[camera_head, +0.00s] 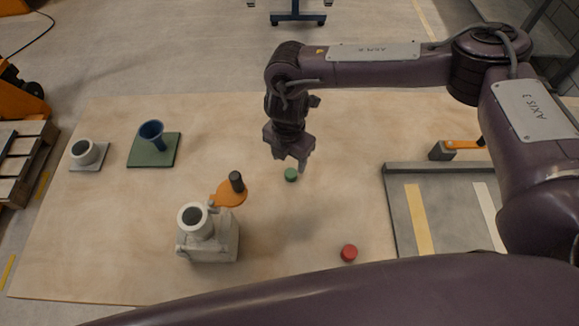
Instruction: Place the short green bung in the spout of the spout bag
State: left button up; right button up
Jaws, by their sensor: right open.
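The short green bung (290,175) stands on the wooden board (330,125) near the middle of the view. My right gripper (291,163) is open, with its fingers pointing down, just above or beside the green bung. I cannot tell the exact height gap between them. The spout bag (222,245) is a pale grey block-like body to the lower left of the bung. Its spout (195,222) is a wide upright ring with a dark opening, and nothing shows in it. My left gripper is not in view.
An orange disc with a black knob (236,182) lies behind the spout bag. A red bung (349,253) stands at the front. A blue funnel (152,132) on a green plate and a grey cup (84,152) are at left. A grey tray (430,168) lies at right.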

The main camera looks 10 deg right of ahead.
aim_at(291, 173)
jog(key=shift+s+f, duration=0.2)
jog(key=shift+f, duration=0.2)
jog(key=f, duration=0.1)
jog(key=f+p, duration=0.1)
jog(key=f, duration=0.1)
jog(key=shift+d+f+p, duration=0.25)
jog(key=shift+f+p, duration=0.15)
jog(key=shift+f, duration=0.55)
jog(key=c, duration=1.1)
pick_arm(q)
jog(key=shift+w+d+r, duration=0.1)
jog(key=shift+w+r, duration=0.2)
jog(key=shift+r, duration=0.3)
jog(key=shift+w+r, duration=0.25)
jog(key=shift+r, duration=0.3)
pick_arm(e)
jog(key=shift+r, duration=0.1)
